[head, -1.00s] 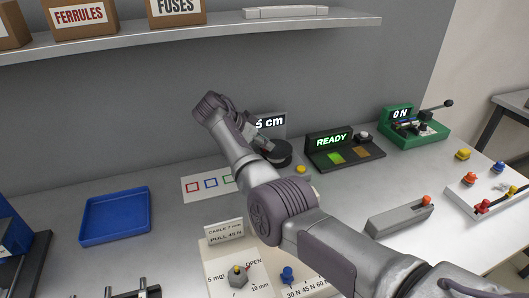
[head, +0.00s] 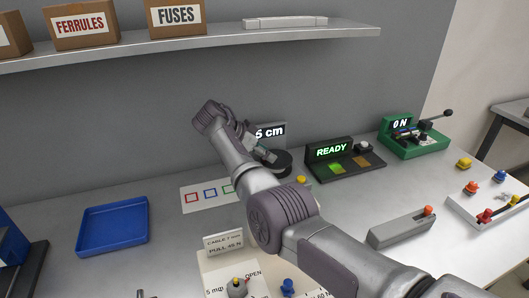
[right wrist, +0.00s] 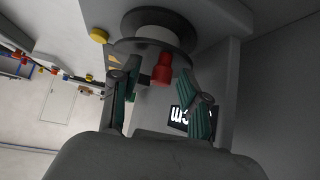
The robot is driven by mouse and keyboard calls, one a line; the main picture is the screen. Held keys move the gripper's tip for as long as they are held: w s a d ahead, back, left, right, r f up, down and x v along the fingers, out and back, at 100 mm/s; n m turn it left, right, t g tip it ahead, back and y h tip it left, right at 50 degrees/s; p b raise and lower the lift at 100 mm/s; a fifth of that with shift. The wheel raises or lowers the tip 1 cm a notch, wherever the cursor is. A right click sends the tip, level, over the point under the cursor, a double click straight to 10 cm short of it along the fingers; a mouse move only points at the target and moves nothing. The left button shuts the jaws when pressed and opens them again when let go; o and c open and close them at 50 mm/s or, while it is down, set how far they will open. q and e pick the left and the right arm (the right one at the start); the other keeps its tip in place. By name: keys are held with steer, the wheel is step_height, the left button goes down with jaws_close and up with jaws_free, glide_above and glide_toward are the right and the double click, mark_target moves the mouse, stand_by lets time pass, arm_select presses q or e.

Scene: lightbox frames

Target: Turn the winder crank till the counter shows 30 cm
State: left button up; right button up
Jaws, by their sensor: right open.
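The winder (head: 282,168) is a dark round drum at the back of the bench. Its counter (head: 271,132) is a dark display behind it; "5 cm" or "6 cm" shows, and my arm hides any digit to the left. In the right wrist view the drum (right wrist: 158,28) carries a red crank knob (right wrist: 162,69). My right gripper (right wrist: 160,100) is open, with one finger on each side of the knob and a visible gap to both. It also shows in the head view (head: 262,152). The counter (right wrist: 190,117) is partly behind a finger. My left gripper is out of view.
A yellow button (head: 301,180) is beside the winder. The READY unit (head: 345,166) and green tester (head: 415,145) stand to the right. A blue tray (head: 112,226) lies left. A grey block (head: 401,228) with an orange button is in front. A shelf (head: 220,38) hangs above.

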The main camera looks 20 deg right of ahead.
steer(key=v, duration=1.2)
steer(key=shift+s, duration=0.1)
